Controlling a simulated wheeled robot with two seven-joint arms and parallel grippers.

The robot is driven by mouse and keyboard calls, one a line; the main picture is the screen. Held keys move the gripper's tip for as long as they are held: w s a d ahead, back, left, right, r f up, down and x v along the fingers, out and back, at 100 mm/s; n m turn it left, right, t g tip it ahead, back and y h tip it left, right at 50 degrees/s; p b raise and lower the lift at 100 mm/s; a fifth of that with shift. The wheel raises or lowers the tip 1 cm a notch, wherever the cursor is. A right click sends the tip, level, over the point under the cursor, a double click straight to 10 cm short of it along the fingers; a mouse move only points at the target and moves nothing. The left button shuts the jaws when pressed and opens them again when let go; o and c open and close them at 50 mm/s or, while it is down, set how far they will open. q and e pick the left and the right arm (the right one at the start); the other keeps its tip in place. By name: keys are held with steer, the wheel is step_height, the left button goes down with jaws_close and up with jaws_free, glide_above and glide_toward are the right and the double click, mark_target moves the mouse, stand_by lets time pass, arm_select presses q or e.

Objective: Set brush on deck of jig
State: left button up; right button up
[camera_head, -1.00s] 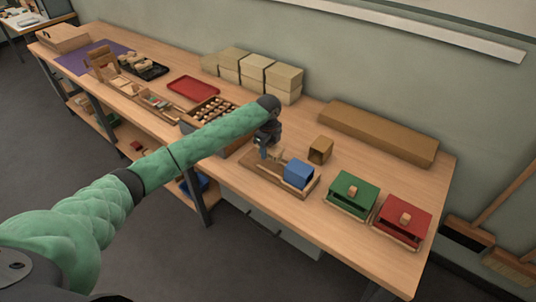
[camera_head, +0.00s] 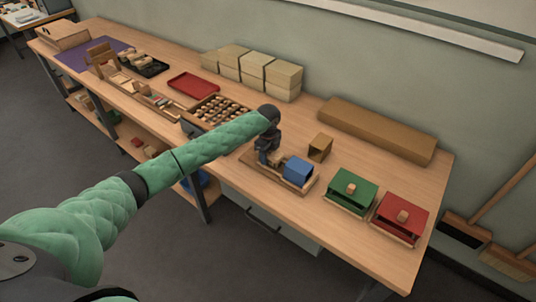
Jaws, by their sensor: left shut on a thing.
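The jig (camera_head: 250,158) is a low wooden base on the bench with a blue block (camera_head: 298,169) on its right part. My left gripper (camera_head: 264,160) points down over the left part of the jig, left of the blue block. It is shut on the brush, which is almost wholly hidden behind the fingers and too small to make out. I cannot tell whether the brush touches the deck. My right gripper is not in view.
An open brown box (camera_head: 320,147) stands behind the jig. A green-topped box (camera_head: 352,190) and a red-topped box (camera_head: 402,216) stand to the right. A compartment tray (camera_head: 216,111) and a red tray (camera_head: 193,86) lie to the left. A long brown block (camera_head: 378,130) lies along the wall.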

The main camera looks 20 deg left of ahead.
arm_select(q)
steer(key=shift+s+f, duration=0.1)
steer(key=shift+f, duration=0.2)
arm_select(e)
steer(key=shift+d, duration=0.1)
arm_select(q)
steer(key=o, duration=1)
steer(key=shift+f, duration=0.2)
steer(key=shift+d+f, duration=0.1)
steer(key=shift+f, duration=0.05)
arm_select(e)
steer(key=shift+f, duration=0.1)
arm_select(q)
steer(key=shift+s, duration=0.2)
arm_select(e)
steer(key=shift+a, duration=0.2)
arm_select(q)
steer(key=shift+w+r, duration=0.1)
steer(key=shift+r, duration=0.2)
steer(key=r+b, duration=0.3)
steer(key=r, duration=1)
steer(key=shift+w+r, duration=0.1)
steer(key=shift+w, duration=0.1)
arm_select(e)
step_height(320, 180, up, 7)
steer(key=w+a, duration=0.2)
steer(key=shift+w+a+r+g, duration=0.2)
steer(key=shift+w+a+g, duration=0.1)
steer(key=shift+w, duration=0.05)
